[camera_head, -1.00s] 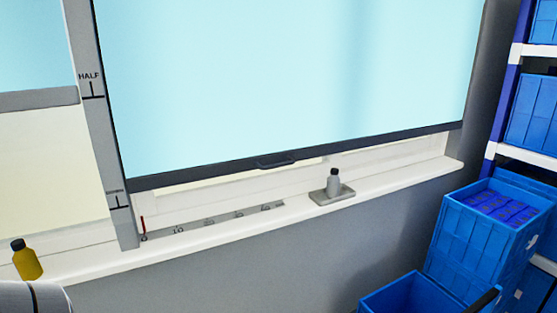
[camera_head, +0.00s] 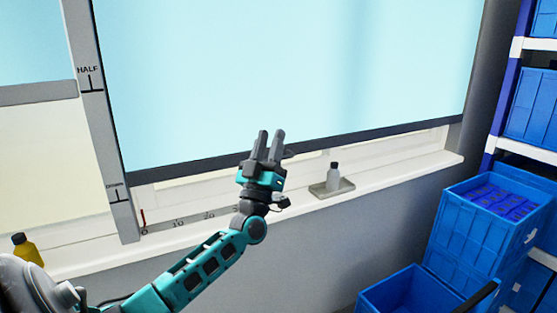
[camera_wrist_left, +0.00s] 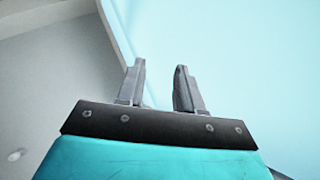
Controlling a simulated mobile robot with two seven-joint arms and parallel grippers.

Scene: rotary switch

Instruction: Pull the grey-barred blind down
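The grey-barred blind (camera_head: 35,40) is the pale blue one at the far left of the head view, partly cut off. Its grey bar (camera_head: 38,94) hangs just below the HALF mark (camera_head: 88,70) on the upright scale. A second, larger blue blind (camera_head: 250,70) has a dark bar (camera_head: 190,168) low over the sill. My left gripper (camera_head: 270,136) is open and empty in front of this dark bar, covering most of its handle. The gap to the bar is unclear. In the left wrist view the open fingers (camera_wrist_left: 159,68) show nothing between them.
A yellow bottle (camera_head: 26,249) stands on the left of the white sill (camera_head: 400,181). Blue crates (camera_head: 470,235) and shelving fill the right side.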

